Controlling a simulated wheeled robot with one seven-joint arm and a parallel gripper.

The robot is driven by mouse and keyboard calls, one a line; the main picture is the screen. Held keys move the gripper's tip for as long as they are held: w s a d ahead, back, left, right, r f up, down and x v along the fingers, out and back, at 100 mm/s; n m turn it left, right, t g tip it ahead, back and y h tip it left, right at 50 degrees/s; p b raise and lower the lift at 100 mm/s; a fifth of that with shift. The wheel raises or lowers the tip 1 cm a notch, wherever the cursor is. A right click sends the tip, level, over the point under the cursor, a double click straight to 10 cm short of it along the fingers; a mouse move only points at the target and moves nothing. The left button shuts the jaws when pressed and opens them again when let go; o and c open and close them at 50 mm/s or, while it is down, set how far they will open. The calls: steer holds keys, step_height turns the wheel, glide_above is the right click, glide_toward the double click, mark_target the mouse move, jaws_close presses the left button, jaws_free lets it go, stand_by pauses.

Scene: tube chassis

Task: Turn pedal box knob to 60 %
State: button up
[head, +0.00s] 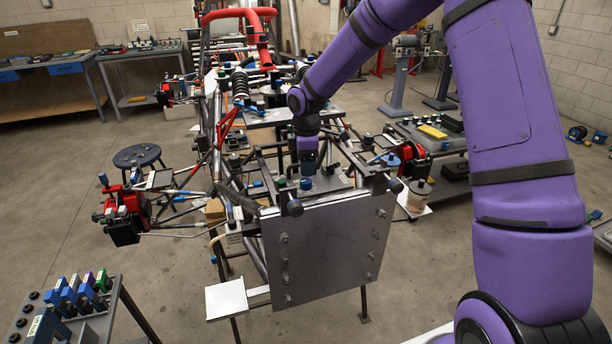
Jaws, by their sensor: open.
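My purple arm reaches down from the upper right to the front of the tube chassis (222,160). My gripper (308,168) is small in the head view, points down and is open, above the plate behind the grey front panel (325,246). No contact can be made out, and the fingertips are too small to see in detail.
A red-and-black wheel assembly (122,218) and a round stool (137,156) stand at left. A tool cart (75,308) is at front left, and a parts table (432,138) at right. Open floor lies at left.

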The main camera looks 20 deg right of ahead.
mark_target(306, 180)
steer(key=shift+r, duration=2.4)
